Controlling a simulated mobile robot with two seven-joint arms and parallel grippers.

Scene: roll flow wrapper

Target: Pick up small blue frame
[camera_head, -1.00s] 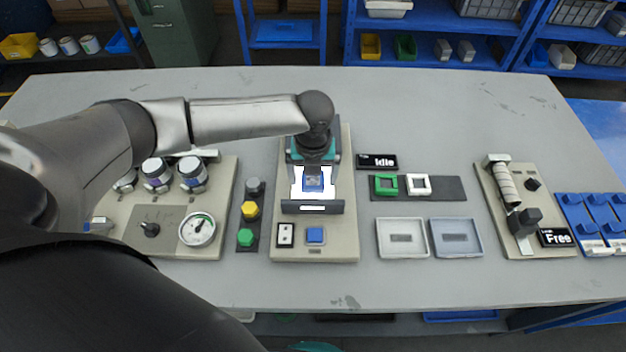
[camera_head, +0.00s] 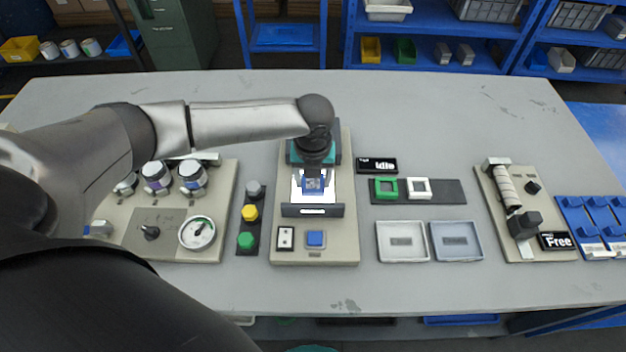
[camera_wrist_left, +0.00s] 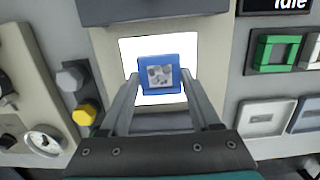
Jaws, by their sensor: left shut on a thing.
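The small blue frame (camera_wrist_left: 160,74) is between the two fingers of my left gripper (camera_wrist_left: 158,88) in the left wrist view. It has a grey speckled picture in its middle. In the head view the blue frame (camera_head: 313,184) shows just below my left wrist, over a bright white panel (camera_head: 298,187) of the middle machine. My left gripper (camera_head: 313,175) is shut on the frame. I cannot tell whether the frame still touches the panel. My right gripper is in neither view.
Right of the machine (camera_head: 345,225), a dark strip holds a green frame (camera_head: 386,188) and a white frame (camera_head: 419,188). Two shallow trays, a white one (camera_head: 402,257) and a grey-blue one (camera_head: 456,257), lie in front. Coloured buttons (camera_head: 249,212) stand left. The table's back is clear.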

